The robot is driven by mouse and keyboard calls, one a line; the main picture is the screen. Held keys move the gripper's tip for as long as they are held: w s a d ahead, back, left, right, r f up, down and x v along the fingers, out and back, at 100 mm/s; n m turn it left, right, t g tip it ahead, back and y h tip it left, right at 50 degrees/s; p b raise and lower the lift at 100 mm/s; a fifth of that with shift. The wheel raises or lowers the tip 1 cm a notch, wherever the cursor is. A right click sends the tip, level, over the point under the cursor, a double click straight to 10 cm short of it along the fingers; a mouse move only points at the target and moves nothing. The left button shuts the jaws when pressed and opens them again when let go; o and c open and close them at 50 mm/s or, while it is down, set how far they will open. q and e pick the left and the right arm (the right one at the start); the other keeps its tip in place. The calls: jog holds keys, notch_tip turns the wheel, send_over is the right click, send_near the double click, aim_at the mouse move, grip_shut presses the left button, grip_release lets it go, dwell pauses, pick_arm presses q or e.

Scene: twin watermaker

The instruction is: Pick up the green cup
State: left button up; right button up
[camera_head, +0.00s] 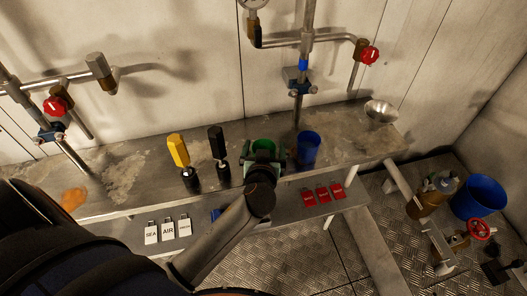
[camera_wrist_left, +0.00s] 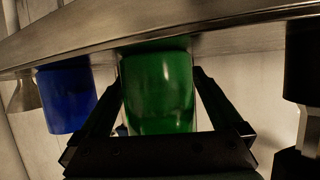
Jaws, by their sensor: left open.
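The green cup (camera_head: 263,145) stands on the metal bench (camera_head: 350,143) in the head view, partly hidden behind my left gripper (camera_head: 264,158). The left wrist view shows the scene upside down, with the green cup (camera_wrist_left: 158,92) in the middle. My left gripper is open, with one finger on each side of the cup. I cannot tell whether either finger touches it. My right gripper is not in view.
A blue cup (camera_head: 309,148) stands close to the right of the green cup. Black-handled (camera_head: 218,145) and yellow-handled (camera_head: 179,150) tools stand to its left. A metal funnel (camera_head: 381,111) is at the right end. A pipe (camera_head: 300,100) rises behind.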

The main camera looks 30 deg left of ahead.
pick_arm(q)
jog(key=shift+s, duration=0.1)
jog(key=shift+c, duration=0.7)
jog(key=c, duration=1.2)
